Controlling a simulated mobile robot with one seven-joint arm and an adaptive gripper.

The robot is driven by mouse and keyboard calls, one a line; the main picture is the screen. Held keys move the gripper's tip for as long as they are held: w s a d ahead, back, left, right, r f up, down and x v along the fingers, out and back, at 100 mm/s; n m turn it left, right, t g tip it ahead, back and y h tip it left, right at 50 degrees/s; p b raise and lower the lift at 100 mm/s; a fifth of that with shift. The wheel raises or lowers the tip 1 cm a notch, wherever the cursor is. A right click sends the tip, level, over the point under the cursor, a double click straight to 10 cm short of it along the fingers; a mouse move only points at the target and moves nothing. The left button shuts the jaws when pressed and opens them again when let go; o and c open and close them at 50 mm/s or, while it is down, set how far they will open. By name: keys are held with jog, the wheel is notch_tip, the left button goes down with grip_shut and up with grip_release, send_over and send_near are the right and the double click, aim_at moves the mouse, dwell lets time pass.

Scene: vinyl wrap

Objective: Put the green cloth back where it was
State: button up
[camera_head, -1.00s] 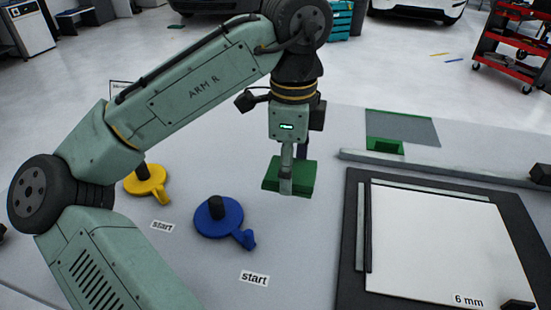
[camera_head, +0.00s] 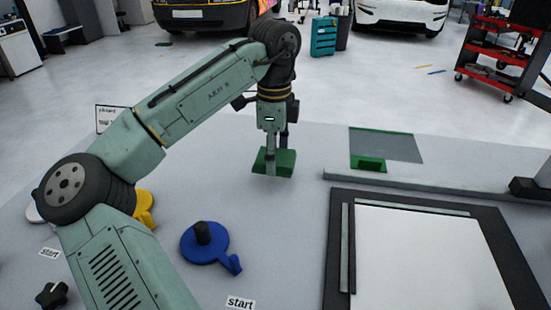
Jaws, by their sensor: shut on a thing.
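The green cloth (camera_head: 287,164) is a folded green block in the middle of the table. My gripper (camera_head: 271,168) points straight down and is shut on it. Whether the cloth touches the table or hangs just above it, I cannot tell. To its right lies a grey mat with a green edge (camera_head: 395,146), with a small green patch (camera_head: 368,164) at its lower left corner.
A blue suction-cup tool (camera_head: 205,242) stands front centre, and a yellow one (camera_head: 145,208) is partly behind my arm. A white panel in a dark frame (camera_head: 430,260) fills the right front, with a grey rail (camera_head: 430,186) behind it. The table between cloth and mat is clear.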

jog(key=shift+w+d+f, duration=0.1)
jog(key=shift+w+f, duration=0.05)
jog(key=shift+w, duration=0.55)
jog(key=shift+s+f+p, duration=0.1)
jog(key=shift+f+p, duration=0.45)
jog(key=shift+f, duration=1.15)
jog(key=shift+f, duration=0.1)
jog(key=o, duration=1.1)
notch_tip(320, 180, up, 12)
jog(key=shift+r+b, duration=0.15)
jog(key=shift+b, duration=0.2)
